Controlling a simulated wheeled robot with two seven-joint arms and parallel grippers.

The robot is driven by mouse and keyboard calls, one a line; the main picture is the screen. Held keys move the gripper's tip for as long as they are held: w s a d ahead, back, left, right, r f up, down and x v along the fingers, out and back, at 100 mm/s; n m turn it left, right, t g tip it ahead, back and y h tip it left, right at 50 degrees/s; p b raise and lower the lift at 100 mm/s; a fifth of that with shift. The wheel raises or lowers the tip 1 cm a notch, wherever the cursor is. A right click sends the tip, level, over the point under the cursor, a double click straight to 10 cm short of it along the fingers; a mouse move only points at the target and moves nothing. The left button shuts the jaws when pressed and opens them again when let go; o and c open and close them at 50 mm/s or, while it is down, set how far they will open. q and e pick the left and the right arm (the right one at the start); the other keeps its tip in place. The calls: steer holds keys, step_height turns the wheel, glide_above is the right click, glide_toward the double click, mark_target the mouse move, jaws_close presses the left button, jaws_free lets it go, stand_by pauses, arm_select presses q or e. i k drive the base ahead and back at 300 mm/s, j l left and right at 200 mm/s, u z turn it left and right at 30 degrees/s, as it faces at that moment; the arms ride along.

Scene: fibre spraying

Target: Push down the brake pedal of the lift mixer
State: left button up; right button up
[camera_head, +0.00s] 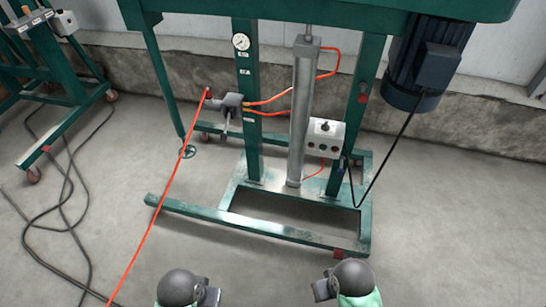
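The lift mixer (249,150) is a green steel frame with an upright grey cylinder (301,110) in its middle, standing on the floor. Its low base has a long front bar (240,224). A small red part (340,254) sits at the front right corner of the base, by the floor. It looks like a caster or its brake pedal, but it is too small to tell its position. Another red part (205,137) shows at the rear left. Rounded dark parts of my two arms show at the bottom edge, apart from the mixer.
A red hose (155,215) runs from the valve (232,104) down to the floor in front. A control box (326,138) and blue motor (425,60) are on the right. Black cables (65,215) and a green wheeled stand (60,85) are left. Floor at right is clear.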

mark_target(338, 254)
steer(key=k+z, duration=0.1)
steer(key=z, duration=0.15)
steer(key=k+l+z, duration=0.15)
steer(key=k+l, duration=0.15)
steer(key=k, duration=0.2)
steer(key=k+l+z, duration=0.2)
steer(key=k+l, duration=0.2)
steer(key=k, duration=0.1)
